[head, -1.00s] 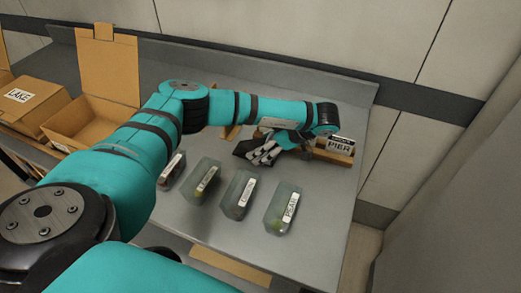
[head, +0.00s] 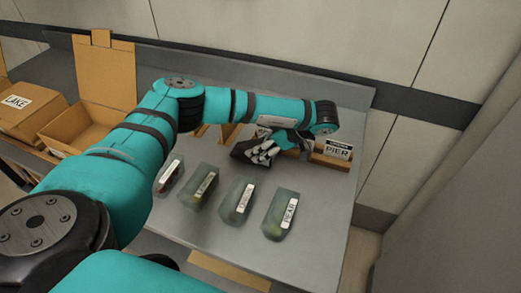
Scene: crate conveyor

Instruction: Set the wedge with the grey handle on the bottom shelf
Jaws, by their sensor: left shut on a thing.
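My left arm reaches in from the left over the grey table, and its wrist bends back down to the left. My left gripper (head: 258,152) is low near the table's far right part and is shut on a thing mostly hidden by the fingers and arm. I cannot make out a grey handle. Tan wooden pieces (head: 229,133) show just behind the gripper. I cannot tell whether they are part of a wedge or of a rack. No bottom shelf can be made out. My right gripper is not in view.
Several clear labelled containers stand in a row, the rightmost (head: 281,216) near the table's front right. A label reading PIER (head: 338,150) is on a wooden holder right of the gripper. An open cardboard box (head: 78,128) and a LAKE box (head: 22,104) stand left.

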